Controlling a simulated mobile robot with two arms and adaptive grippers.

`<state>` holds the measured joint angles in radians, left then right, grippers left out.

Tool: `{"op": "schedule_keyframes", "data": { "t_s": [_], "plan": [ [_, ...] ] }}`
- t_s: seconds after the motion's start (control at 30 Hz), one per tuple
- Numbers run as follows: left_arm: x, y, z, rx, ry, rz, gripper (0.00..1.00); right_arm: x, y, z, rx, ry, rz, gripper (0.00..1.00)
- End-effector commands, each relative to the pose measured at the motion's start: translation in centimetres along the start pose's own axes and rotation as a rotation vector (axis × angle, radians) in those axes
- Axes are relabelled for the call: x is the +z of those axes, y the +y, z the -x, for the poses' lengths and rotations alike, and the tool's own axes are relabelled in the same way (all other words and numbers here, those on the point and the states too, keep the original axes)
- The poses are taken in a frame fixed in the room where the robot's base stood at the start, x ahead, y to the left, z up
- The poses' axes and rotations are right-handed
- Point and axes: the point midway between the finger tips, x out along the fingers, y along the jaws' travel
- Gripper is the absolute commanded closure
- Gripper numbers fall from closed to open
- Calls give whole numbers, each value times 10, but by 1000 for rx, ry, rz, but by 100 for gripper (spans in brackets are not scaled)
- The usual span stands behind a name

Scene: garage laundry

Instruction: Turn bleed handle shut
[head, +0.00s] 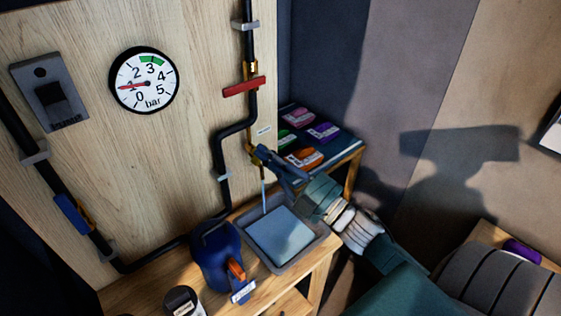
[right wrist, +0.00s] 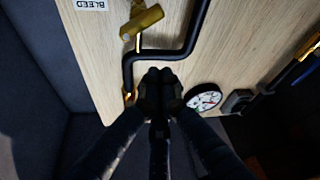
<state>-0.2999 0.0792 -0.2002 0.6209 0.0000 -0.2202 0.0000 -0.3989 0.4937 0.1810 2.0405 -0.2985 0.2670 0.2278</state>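The yellow bleed handle (right wrist: 142,22) sits on a brass fitting on the wooden board, beside the "BLEED" label (right wrist: 90,5) in the right wrist view. In the head view the bleed handle (head: 256,152) is partly covered by my right gripper (head: 268,157). The right gripper's fingertips are together in the right wrist view (right wrist: 158,88), with nothing seen between them. They are near the black pipe and appear apart from the handle. A thin pale stream (head: 263,196) runs from below the handle to a grey tray (head: 285,263). My left gripper is not in view.
The gauge (head: 144,80) has its red needle near 1 bar. A red handle (head: 244,87) and a blue handle (head: 72,213) sit on black pipes. A dark blue jug (head: 212,258) stands left of the tray. Several coloured packs lie on the shelf (head: 340,152) behind my gripper.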

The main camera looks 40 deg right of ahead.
Motion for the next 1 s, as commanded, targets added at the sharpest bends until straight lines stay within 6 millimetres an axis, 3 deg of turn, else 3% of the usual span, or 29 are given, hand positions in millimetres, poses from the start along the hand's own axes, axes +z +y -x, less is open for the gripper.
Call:
{"op": "schedule_keyframes", "data": {
  "t_s": [0.17, 0.2, 0.4, 1.0],
  "plan": [
    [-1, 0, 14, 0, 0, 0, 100, -4, 3, -38, 1, 3, 3, 100],
    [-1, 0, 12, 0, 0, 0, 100, 11, 0, -31, 1, -7, 1, 100],
    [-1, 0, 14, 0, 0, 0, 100, 32, 0, -22, 0, -3, 2, 100],
    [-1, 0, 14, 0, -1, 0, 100, 39, 0, -18, 5, -1, -11, 100]
  ]
}}
